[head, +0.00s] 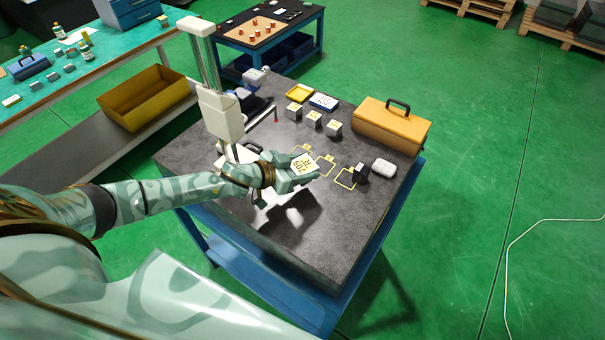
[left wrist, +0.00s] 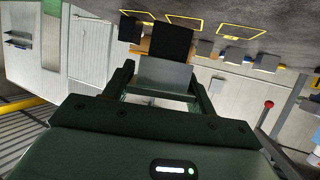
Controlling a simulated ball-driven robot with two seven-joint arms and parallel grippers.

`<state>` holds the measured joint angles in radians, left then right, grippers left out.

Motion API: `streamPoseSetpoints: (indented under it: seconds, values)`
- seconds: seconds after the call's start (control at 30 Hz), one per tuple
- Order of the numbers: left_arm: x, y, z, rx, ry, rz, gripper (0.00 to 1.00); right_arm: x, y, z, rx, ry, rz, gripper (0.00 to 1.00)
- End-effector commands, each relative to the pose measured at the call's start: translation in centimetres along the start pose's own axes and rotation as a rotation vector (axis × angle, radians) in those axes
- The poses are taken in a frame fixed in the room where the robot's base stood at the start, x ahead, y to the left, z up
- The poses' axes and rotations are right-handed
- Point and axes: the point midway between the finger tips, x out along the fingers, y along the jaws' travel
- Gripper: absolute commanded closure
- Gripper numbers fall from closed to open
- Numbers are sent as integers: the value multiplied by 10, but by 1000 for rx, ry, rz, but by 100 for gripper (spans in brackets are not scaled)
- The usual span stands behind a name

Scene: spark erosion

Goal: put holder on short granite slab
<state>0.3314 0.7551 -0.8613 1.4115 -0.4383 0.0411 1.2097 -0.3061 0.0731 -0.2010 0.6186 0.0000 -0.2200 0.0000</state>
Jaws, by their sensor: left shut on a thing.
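My left gripper (head: 296,172) reaches in from the left over the dark granite slab (head: 350,222). It is shut on a holder (head: 303,162), a block whose pale face with dark marks shows between the fingers. In the left wrist view the holder (left wrist: 164,75) shows as a grey block between the fingers, with a dark square just beyond it; I cannot tell whether that is part of it. The holder appears raised, with a shadow on the slab below. Yellow outlines (head: 345,178) are marked on the slab near the gripper. My right gripper is not in view.
Several grey blocks (head: 333,128), yellow and blue trays (head: 299,93), an orange toolbox (head: 391,126), a small black block (head: 360,172) and a white rounded item (head: 384,167) sit on the slab. A white column stand (head: 220,115) rises at its left. The front of the slab is clear.

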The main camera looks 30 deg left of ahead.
Motion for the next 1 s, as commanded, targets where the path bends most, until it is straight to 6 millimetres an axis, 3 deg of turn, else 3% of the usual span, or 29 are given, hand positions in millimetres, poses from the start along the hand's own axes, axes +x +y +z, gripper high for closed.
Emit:
streamPoseSetpoints:
  seconds: [0.2,0.57,0.6,0.67,1.0]
  values:
    - [13,1,31,-3,1,0,76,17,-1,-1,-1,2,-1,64]
    - [14,0,33,-1,2,0,76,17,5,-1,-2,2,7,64]
    - [14,0,34,-1,0,0,38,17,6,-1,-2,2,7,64]
    - [14,0,33,-1,0,0,22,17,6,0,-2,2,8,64]
    - [12,0,28,0,1,0,22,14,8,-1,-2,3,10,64]
